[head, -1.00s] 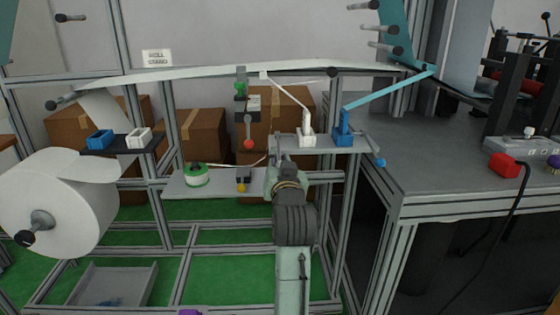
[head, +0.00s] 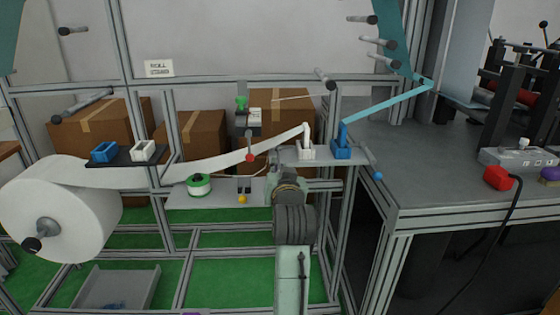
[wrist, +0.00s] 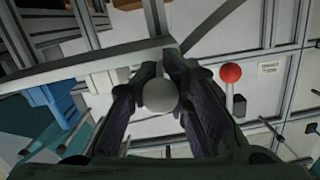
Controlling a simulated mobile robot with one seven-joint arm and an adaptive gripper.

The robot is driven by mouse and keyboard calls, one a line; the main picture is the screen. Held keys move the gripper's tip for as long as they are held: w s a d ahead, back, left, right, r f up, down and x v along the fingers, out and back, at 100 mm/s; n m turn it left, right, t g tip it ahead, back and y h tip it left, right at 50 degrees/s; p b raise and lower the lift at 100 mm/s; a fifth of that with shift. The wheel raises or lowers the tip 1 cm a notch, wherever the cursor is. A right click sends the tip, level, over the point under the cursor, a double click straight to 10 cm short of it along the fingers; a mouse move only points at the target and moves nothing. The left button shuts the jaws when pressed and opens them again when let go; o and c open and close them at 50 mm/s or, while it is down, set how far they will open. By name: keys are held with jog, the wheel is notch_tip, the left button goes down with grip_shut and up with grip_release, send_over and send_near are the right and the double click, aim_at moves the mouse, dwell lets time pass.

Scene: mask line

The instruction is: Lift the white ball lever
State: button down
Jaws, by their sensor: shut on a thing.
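The white ball (wrist: 160,95) of the lever sits between the two dark fingers of my gripper (wrist: 161,83) in the wrist view. The fingers are shut on it. In the head view my own arm hides the ball and most of the gripper, just below the white clamp block (head: 307,149). The white web (head: 215,164) runs from the big white roll (head: 62,215) up to that block. A blue clamp block (head: 342,149) stands beside it, with a blue web (head: 390,103) rising right. A blue ball (head: 378,175) sits below right.
A red ball lever (head: 249,157) hangs left of my arm; its red ball shows in the wrist view (wrist: 230,73). A tape roll (head: 199,185) lies on the lower shelf. Frame posts and rollers surround the area. A grey bench (head: 410,185) stands at the right.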

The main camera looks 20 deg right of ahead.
aim_at(280, 159)
jog(key=shift+r+p, duration=0.7)
jog(key=shift+r, duration=1.1)
jog(key=c, duration=1.8)
grip_release()
jog(key=shift+o, duration=0.2)
jog(key=shift+f, duration=0.3)
jog(key=v, duration=1.2)
